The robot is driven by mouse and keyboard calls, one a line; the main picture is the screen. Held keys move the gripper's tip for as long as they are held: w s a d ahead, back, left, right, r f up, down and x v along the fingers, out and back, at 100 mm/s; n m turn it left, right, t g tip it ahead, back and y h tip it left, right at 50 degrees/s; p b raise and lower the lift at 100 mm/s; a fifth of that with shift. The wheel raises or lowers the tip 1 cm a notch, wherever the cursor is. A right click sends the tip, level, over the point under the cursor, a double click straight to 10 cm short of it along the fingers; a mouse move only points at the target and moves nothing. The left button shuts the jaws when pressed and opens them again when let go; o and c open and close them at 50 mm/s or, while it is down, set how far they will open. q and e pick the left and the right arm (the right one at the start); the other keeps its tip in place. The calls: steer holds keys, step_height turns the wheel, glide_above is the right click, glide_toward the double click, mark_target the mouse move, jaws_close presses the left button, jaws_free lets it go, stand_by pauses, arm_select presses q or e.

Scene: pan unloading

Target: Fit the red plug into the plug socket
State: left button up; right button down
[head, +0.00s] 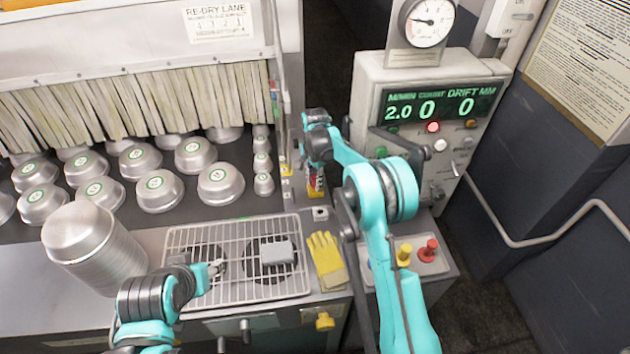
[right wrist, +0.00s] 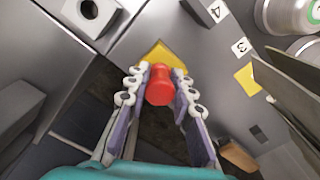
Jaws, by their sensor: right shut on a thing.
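The red plug (right wrist: 159,85) is between the fingers of my right gripper (right wrist: 160,92) in the right wrist view, its rounded red end showing. In the head view my right gripper (head: 317,186) points down beside the conveyor edge, with a bit of red at its fingers. A small pale block with a dark round hole, which looks like the plug socket (head: 320,213), sits just below the gripper on the counter. It also shows at the top left of the right wrist view (right wrist: 91,9). The plug is apart from it. My left gripper (head: 216,268) is over the wire rack; its finger opening is unclear.
Stacked pans (head: 92,246) stand at left, with several domed pans behind.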

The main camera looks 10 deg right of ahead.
steer(key=c, duration=1.2)
jaws_free()
step_height(320, 180, up, 12)
steer(key=shift+r, duration=0.1)
